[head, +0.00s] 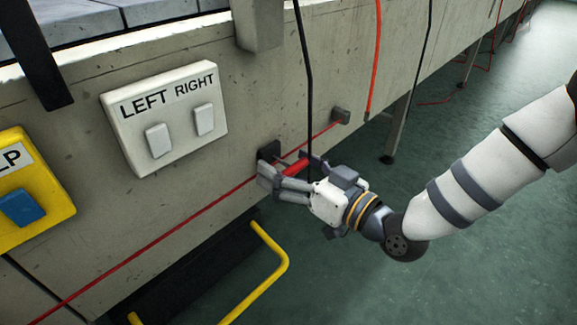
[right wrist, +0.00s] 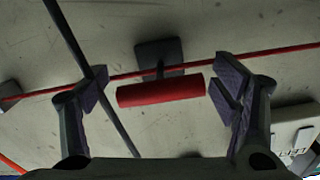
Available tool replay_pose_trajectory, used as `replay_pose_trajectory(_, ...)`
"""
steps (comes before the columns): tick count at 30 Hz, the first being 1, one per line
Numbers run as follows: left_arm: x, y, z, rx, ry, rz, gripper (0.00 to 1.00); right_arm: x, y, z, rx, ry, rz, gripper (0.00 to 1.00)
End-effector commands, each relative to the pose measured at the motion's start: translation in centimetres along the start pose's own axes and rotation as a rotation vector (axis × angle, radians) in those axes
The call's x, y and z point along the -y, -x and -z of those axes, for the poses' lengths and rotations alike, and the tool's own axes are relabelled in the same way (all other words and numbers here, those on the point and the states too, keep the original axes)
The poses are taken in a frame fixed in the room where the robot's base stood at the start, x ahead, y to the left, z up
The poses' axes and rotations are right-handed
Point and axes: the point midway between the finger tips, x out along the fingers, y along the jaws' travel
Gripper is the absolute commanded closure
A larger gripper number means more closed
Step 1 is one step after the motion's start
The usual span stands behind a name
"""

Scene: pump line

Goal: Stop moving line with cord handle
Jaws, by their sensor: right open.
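A red cord (head: 155,243) runs slantwise along the side of the grey conveyor frame. A red bar-shaped handle (head: 297,168) sits at the cord in front of a dark square plate (head: 268,151). My right gripper (head: 285,178) is at the handle, with its fingers open. In the right wrist view the handle (right wrist: 161,91) lies between the two spread fingers (right wrist: 165,98), with a gap at each end. The plate (right wrist: 160,52) and the cord (right wrist: 205,62) show behind it. My left gripper is not in view.
A black cable (head: 303,75) hangs close behind my right gripper, and it crosses near one finger in the right wrist view (right wrist: 85,65). A LEFT/RIGHT switch panel (head: 165,116), a yellow box with a blue button (head: 30,190) and a yellow rail (head: 270,265) are to the left.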

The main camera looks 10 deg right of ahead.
Motion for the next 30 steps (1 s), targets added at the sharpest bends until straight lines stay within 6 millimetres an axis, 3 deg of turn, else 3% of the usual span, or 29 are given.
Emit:
replay_pose_trajectory(1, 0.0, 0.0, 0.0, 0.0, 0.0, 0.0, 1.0, 0.0, 0.0, 0.0, 0.0, 0.0, 0.0, 0.21)
replay_pose_trajectory(9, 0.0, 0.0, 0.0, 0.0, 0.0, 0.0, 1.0, 0.0, 0.1, 0.0, 0.0, 0.0, -0.001, 0.83)
replay_pose_trajectory(10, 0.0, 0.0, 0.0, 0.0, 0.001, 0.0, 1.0, 0.0, 0.1, 0.0, 0.0, 0.0, -0.001, 0.85)
replay_pose_trajectory(14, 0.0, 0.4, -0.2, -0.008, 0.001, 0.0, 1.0, 0.0, 0.6, 0.2, 0.0, 0.001, -0.001, 0.85)
replay_pose_trajectory(20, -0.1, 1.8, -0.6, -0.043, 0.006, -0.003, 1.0, 0.1, 3.1, 0.3, 0.0, 0.002, -0.001, 0.85)
replay_pose_trajectory(27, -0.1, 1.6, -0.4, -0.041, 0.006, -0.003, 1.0, 0.0, 3.2, -0.1, 0.0, 0.001, 0.0, 0.85)
replay_pose_trajectory(28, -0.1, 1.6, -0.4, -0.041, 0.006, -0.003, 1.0, 0.0, 3.2, -0.1, 0.0, 0.001, 0.0, 0.31)
replay_pose_trajectory(30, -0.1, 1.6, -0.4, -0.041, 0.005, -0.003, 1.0, 0.0, 3.2, -0.1, 0.0, 0.0, 0.0, 0.19)
